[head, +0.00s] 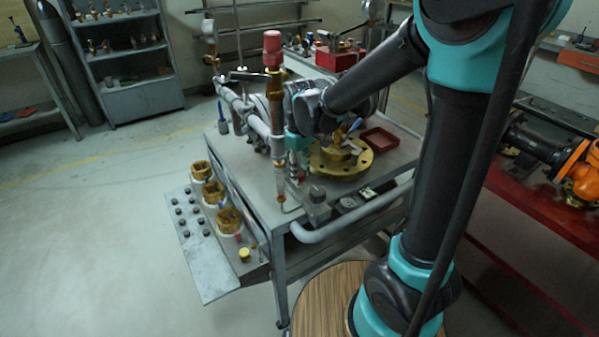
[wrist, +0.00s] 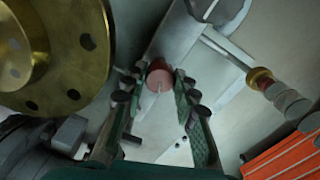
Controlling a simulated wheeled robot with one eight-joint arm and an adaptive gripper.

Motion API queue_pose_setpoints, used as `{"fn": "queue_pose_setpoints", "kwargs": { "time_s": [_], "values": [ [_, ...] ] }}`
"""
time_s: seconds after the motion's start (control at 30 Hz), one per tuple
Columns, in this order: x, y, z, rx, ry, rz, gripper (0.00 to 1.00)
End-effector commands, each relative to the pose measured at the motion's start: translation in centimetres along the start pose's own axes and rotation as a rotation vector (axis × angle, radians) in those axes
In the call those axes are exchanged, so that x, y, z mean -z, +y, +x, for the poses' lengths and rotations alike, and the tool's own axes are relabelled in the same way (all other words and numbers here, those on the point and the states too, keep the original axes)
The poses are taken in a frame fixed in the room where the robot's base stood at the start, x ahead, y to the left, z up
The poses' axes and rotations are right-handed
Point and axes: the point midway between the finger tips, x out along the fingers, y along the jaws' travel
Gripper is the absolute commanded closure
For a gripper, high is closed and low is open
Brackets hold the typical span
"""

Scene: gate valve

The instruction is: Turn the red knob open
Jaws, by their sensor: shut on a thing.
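A small red knob (wrist: 160,76) shows between the fingertips of my gripper (wrist: 160,84) in the wrist view. The dark, green-padded fingers are shut on it, one on each side. In the head view my gripper (head: 297,158) reaches down beside the vertical pipe, left of the brass flange. The held knob is not clearly visible there. A larger red cap (head: 272,48) tops the vertical pipe, clear of my fingers.
The brass flange (head: 330,170) lies on the metal cart, close to my gripper; it also shows in the wrist view (wrist: 85,60). A red tray (head: 380,139) sits behind it. Brass fittings (head: 229,219) line the cart's left side. Open floor (head: 90,240) lies left.

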Motion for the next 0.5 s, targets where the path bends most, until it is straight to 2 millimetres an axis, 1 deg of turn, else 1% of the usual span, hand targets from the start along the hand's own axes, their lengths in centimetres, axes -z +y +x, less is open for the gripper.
{"fn": "queue_pose_setpoints", "kwargs": {
  "time_s": [0.5],
  "values": [
    [0.02, 0.03, -0.01, 0.000, 0.000, -0.490, 1.00]
  ]
}}
